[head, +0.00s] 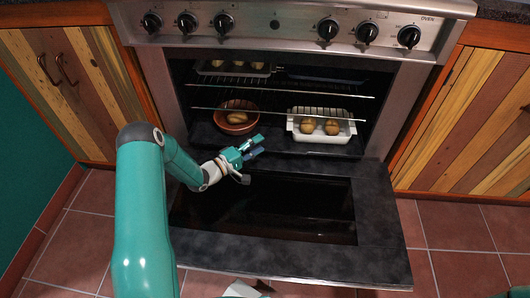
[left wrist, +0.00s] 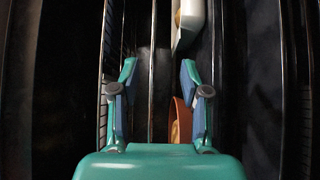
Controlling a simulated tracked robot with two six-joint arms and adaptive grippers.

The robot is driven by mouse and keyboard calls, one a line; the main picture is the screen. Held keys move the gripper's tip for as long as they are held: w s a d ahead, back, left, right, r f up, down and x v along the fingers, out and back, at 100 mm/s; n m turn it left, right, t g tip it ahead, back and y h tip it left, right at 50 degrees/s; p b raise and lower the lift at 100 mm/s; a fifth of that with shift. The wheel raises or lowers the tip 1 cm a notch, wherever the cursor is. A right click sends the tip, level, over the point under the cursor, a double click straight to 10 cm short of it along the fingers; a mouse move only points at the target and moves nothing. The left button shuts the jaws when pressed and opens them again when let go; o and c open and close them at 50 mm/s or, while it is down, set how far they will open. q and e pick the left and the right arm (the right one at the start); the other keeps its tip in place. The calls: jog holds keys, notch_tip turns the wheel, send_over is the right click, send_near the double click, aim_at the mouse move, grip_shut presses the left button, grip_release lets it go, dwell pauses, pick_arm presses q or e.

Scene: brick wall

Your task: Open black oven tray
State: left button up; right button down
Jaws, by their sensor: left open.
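The oven stands with its door (head: 385,235) folded down and open. A black tray (head: 270,141) lies low inside the oven, under a brown bowl (head: 236,128) and a white dish (head: 320,137). My left gripper (head: 258,146) is open and empty at the front edge of the tray, above the inner end of the door. In the left wrist view my left gripper (left wrist: 158,78) has its fingers apart, with thin metal bars running between them. The bowl (left wrist: 179,125) and the white dish (left wrist: 187,28) show there too. I cannot tell whether a finger touches the tray.
Wire racks (head: 290,113) cross the oven above the bowl and dish. A pan with food (head: 233,69) is at the upper back left. The bowl and dish hold round food pieces. Knobs line the panel above. Wooden cabinets (head: 470,130) flank the oven. The door top is clear.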

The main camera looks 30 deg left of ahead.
pick_arm(q)
jog(key=b, duration=0.4)
send_near(273, 150)
jog(key=w+f, duration=0.2)
jog(key=w, duration=0.1)
jog(key=shift+w+d, duration=0.15)
jog(key=shift+w, duration=0.1)
jog(key=x, duration=0.4)
jog(key=b+x, duration=0.1)
jog(key=x, duration=0.1)
jog(key=shift+d+r, duration=0.1)
jog(key=shift+r, duration=0.2)
jog(key=shift+w+d+r, duration=0.1)
jog(key=shift+w+d, duration=0.05)
jog(key=shift+w, duration=0.45)
grip_shut()
